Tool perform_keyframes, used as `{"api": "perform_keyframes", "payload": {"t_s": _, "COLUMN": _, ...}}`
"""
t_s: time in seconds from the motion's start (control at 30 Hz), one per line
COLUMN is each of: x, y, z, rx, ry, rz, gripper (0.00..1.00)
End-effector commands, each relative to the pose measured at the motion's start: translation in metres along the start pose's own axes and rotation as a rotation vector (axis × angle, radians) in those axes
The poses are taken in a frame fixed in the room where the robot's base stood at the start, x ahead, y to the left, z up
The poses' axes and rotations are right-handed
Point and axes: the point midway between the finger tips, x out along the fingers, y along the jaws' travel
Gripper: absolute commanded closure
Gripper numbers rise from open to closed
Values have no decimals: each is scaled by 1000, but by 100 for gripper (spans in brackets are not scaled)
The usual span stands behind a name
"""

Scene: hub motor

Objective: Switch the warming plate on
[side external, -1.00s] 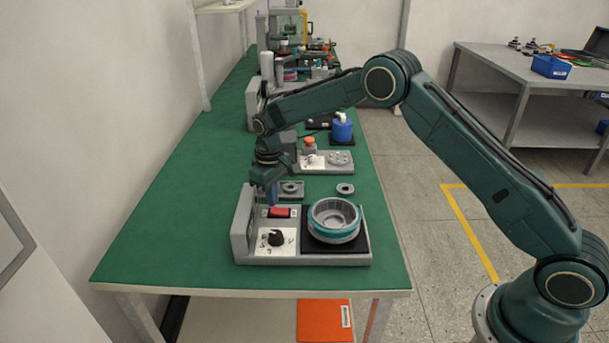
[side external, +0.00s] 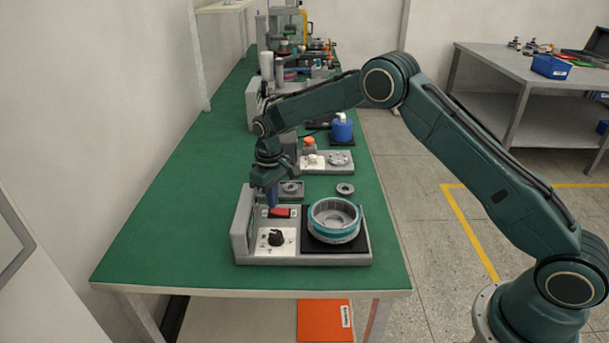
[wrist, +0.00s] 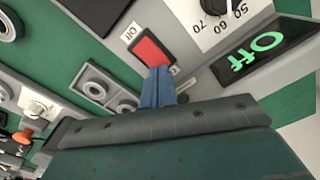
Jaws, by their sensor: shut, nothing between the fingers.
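The warming plate (side external: 306,258) is a grey unit at the front of the green bench, with a dark square plate on its right. Its red rocker switch (side external: 280,212) is on the top panel; it also shows in the wrist view (wrist: 154,52), beside an "Off" label. A green "Off" glows on its display (wrist: 263,46). A black dial (side external: 276,238) sits in front of the switch. My gripper (side external: 271,204) is shut and empty, its blue fingertips (wrist: 157,80) at the near edge of the red switch. Whether they touch it I cannot tell.
A grey ring-shaped motor part with a teal band (side external: 334,220) sits on the dark plate. A small grey ring (side external: 345,189) and a grey tray (side external: 291,189) lie behind the unit. The bench left of the unit is clear.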

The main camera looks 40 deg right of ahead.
Motion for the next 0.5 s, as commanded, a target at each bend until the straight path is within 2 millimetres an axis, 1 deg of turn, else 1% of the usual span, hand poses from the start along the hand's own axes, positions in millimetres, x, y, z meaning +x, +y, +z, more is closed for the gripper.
{"api": "perform_keyframes", "payload": {"t_s": 0.5, "x": 6, "y": 0, "z": 0, "rx": 0, "ry": 0, "rz": 0, "gripper": 100}}
